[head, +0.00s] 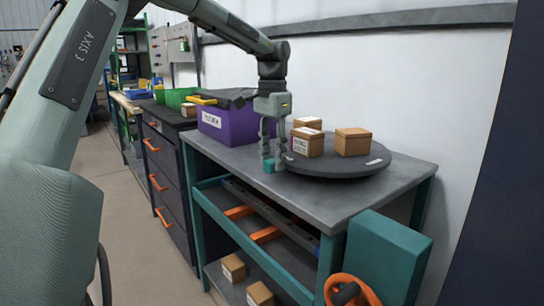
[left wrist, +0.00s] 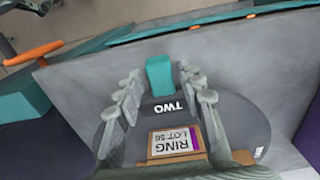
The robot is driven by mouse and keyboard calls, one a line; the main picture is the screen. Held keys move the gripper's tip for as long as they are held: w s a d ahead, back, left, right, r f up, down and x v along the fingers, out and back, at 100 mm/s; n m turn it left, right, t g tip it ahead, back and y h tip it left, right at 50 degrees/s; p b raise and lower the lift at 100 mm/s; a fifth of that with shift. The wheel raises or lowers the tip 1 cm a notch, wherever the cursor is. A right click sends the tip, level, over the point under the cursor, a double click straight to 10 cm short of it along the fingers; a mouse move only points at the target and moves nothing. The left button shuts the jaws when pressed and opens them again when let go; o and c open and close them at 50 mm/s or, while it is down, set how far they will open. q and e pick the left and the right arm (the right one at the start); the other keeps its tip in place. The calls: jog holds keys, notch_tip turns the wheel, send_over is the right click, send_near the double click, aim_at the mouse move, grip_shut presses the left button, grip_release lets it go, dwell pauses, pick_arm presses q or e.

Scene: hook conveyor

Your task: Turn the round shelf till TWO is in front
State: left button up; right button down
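The round shelf (head: 335,171) is a dark grey disc on the grey workbench; it also shows in the left wrist view (left wrist: 242,125). A teal handle (left wrist: 160,75) sticks out from its rim, beside a dark plate marked TWO (left wrist: 172,107). In the left wrist view the plate and handle point towards the bench edge with the teal rail. My left gripper (head: 273,163) points down at the disc's left rim. Its fingers (left wrist: 160,78) are apart, one on each side of the handle, with visible gaps. My right gripper is not in view.
Several cardboard boxes (head: 352,141) stand on the disc, one labelled RING (left wrist: 173,141). A purple bin (head: 228,122) stands behind my gripper. A teal box (head: 388,255) and an orange ring (head: 352,290) are at the bench's near right end. The bench top in front is clear.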

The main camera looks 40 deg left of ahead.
pick_arm(q)
jog(key=shift+o, duration=0.4)
notch_tip(320, 180, up, 12)
dwell(0.4)
jog(key=shift+s+f, duration=0.1)
jog(key=shift+s, duration=0.05)
dwell(0.4)
